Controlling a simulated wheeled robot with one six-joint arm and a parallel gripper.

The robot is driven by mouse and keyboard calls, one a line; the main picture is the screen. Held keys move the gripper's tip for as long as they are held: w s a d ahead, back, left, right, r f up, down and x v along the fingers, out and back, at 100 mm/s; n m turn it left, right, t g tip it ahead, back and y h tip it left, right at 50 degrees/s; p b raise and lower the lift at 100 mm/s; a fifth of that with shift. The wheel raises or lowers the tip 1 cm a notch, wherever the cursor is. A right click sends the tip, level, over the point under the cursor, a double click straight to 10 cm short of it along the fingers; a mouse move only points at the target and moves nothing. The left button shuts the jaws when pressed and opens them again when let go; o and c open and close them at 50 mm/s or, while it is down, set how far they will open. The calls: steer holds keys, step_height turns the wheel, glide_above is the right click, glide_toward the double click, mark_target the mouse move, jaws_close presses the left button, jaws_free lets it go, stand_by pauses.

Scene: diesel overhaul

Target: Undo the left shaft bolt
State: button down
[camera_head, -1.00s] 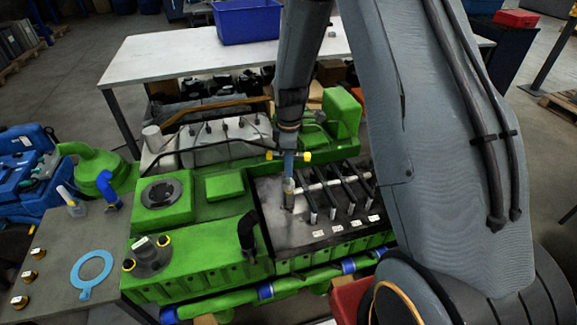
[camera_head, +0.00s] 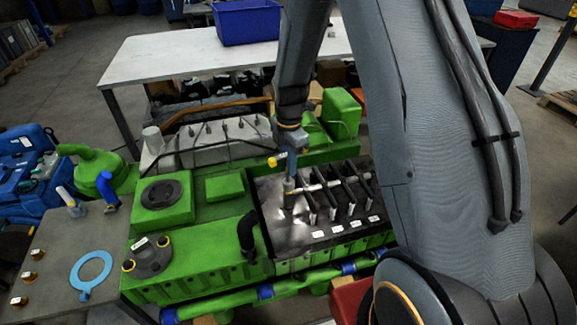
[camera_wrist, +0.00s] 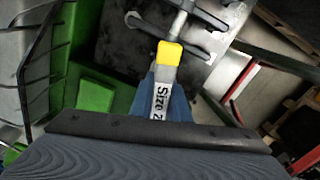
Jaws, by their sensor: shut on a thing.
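My gripper (camera_head: 292,158) points down over the left end of the rocker shaft (camera_head: 325,185). It is shut on a size-marked tool with yellow ends (camera_head: 273,161). In the wrist view the tool (camera_wrist: 168,55) shows a yellow end and a "Size 2…" label, its last part cut off, between the blue jaws. The tool's lower end (camera_head: 288,187) stands about upright at the left end of the shaft. The left shaft bolt is hidden under it; I cannot tell how far it is engaged.
Dark rocker arms (camera_head: 352,190) line the shaft to the right. The green engine block (camera_head: 190,260) surrounds the grey head deck (camera_head: 275,215). A white table (camera_head: 170,55) with a blue bin (camera_head: 245,22) stands behind. A side table (camera_head: 55,250) holds a blue ring (camera_head: 90,270).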

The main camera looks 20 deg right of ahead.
steer(key=shift+r, duration=0.6)
steer(key=m, duration=0.7)
steer(key=shift+m, duration=0.3)
steer(key=m, duration=0.4)
steer(key=shift+a, duration=0.1)
steer(key=m, duration=0.5)
steer(key=shift+s, duration=0.1)
steer(key=m, duration=0.8)
steer(key=shift+m, duration=0.3)
steer(key=m, duration=0.4)
steer(key=shift+a, duration=0.1)
steer(key=shift+m, duration=2)
